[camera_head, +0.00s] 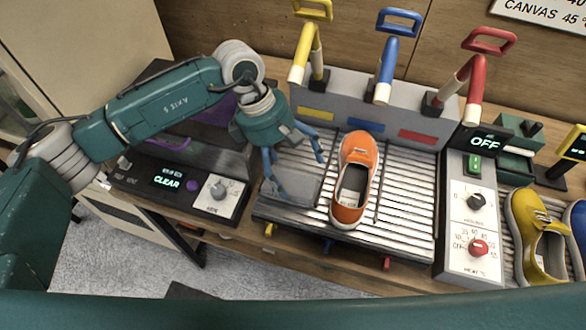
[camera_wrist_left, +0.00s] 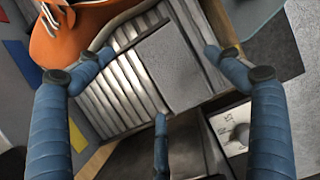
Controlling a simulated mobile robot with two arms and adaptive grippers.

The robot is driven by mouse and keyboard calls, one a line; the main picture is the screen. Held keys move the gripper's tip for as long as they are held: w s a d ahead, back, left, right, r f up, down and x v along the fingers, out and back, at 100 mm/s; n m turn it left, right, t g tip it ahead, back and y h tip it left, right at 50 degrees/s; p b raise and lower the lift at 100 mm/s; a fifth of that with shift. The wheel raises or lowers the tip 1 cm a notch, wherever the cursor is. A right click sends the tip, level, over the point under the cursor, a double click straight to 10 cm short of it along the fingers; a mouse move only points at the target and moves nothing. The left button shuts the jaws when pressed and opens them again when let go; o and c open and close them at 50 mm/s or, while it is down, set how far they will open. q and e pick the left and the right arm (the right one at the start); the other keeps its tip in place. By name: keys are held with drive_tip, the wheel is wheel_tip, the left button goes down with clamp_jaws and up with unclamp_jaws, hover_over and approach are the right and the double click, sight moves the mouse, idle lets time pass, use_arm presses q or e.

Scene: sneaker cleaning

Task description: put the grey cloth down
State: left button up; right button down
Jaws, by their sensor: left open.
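The grey cloth (camera_head: 290,187) lies flat on the left part of the slatted metal rack (camera_head: 408,222), left of the orange sneaker (camera_head: 357,165). It also shows in the left wrist view as a grey rectangle (camera_wrist_left: 178,68) on the slats. My left gripper (camera_head: 296,170) is open over the cloth, its blue fingers spread around it. In the left wrist view the fingertips (camera_wrist_left: 158,60) stand apart with nothing clamped between them. Whether a fingertip touches the cloth I cannot tell. My right gripper is not in view.
Yellow, blue and red handles (camera_head: 385,70) rise behind the rack. A control panel with knobs (camera_head: 474,225) and an OFF display stands at right, beside a yellow shoe (camera_head: 537,235). A dark machine reading CLEAR (camera_head: 168,181) stands at left.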

use_arm(q)
drive_tip(key=s+b+v, duration=0.1)
drive_tip(key=b+v, duration=0.1)
drive_tip(key=v, duration=0.8)
drive_tip(key=shift+w, duration=0.45)
drive_tip(key=shift+a, duration=0.1)
